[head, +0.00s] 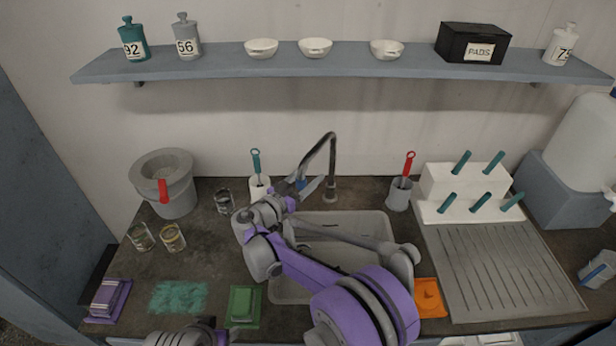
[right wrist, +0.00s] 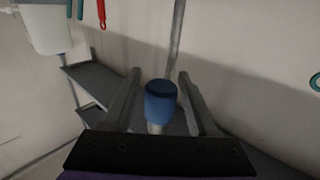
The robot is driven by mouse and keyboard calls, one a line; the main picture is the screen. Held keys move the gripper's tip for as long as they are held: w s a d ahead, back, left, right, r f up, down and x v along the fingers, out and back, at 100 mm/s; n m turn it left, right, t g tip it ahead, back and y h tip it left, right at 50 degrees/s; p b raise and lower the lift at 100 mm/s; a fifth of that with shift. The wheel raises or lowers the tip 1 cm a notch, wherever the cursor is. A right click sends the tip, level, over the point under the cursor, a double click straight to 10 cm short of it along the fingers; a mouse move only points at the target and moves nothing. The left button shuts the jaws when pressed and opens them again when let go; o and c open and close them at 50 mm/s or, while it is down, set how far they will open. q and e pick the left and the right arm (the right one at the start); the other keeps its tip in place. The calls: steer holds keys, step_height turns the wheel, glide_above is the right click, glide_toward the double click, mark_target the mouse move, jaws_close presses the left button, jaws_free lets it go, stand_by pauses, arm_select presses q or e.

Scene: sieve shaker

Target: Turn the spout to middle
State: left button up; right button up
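The spout (head: 319,148) is a dark curved pipe rising from a tap base (head: 330,193) behind the sink. It reaches out toward the left part of the sink, and its blue tip (right wrist: 161,103) hangs down at the end. My right gripper (head: 303,186) is at the spout's tip. In the right wrist view, the two fingers of my right gripper (right wrist: 160,85) stand on either side of the blue tip, with narrow gaps showing, so it looks open around it. My left gripper's fingers are not visible; only a grey part of my left arm shows at the bottom edge.
The grey sink (head: 283,290) lies below the spout, partly hidden by my right arm. A brush holder (head: 259,188) stands close left of the gripper; another holder (head: 398,196) stands right. A ribbed drainboard (head: 500,268) and white rack (head: 450,183) are on the right.

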jaws_close()
stand_by(1.2)
